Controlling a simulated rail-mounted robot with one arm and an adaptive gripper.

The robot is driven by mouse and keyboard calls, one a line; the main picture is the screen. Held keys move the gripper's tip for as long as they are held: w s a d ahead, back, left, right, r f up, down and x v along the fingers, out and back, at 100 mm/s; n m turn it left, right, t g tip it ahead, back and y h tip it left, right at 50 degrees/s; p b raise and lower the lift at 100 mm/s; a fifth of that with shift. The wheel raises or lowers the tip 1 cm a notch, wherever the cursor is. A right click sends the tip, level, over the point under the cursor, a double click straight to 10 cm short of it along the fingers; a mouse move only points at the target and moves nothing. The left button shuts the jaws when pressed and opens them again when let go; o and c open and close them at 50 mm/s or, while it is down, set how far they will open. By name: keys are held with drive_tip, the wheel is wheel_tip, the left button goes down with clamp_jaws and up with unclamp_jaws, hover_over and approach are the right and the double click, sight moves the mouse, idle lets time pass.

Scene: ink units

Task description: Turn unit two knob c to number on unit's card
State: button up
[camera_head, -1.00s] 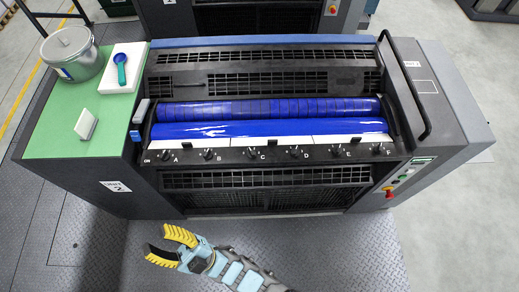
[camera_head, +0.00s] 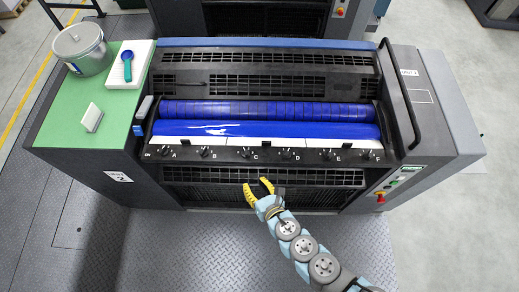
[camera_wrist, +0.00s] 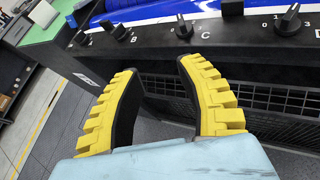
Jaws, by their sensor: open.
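Knob C (camera_head: 246,153) is a small dark knob in the lettered row along the front ledge of the machine. The front label with a 2 (camera_head: 118,176) marks it as unit two. A blank-looking white card (camera_head: 92,117) stands on the green side top; no number is readable on it. My gripper (camera_head: 258,191), with yellow ridged fingers, is open and empty, in front of the lower grille and below knob C. The wrist view shows the fingers (camera_wrist: 163,90) apart, with knobs beyond them.
Knob B (camera_head: 204,151) and knob D (camera_head: 287,154) flank knob C. Blue rollers (camera_head: 270,111) lie behind the ledge. A black handrail (camera_head: 403,100) rises at the right. A metal can (camera_head: 82,48) stands on the green top. The floor in front is clear.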

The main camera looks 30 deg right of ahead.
drive_tip(key=d+n+h, duration=0.1)
drive_tip(key=d, duration=0.2)
drive_tip(key=b, duration=0.3)
approach(246, 152)
drive_tip(key=x, duration=0.8)
drive_tip(key=shift+w+r, duration=0.1)
drive_tip(key=shift+w, duration=0.3)
drive_tip(key=shift+w+d+f, duration=0.1)
drive_tip(key=shift+w+f, duration=0.2)
drive_tip(key=shift+w, duration=0.1)
drive_tip(key=shift+w+f+p, duration=0.15)
drive_tip(key=shift+w+p, duration=0.15)
clamp_jaws()
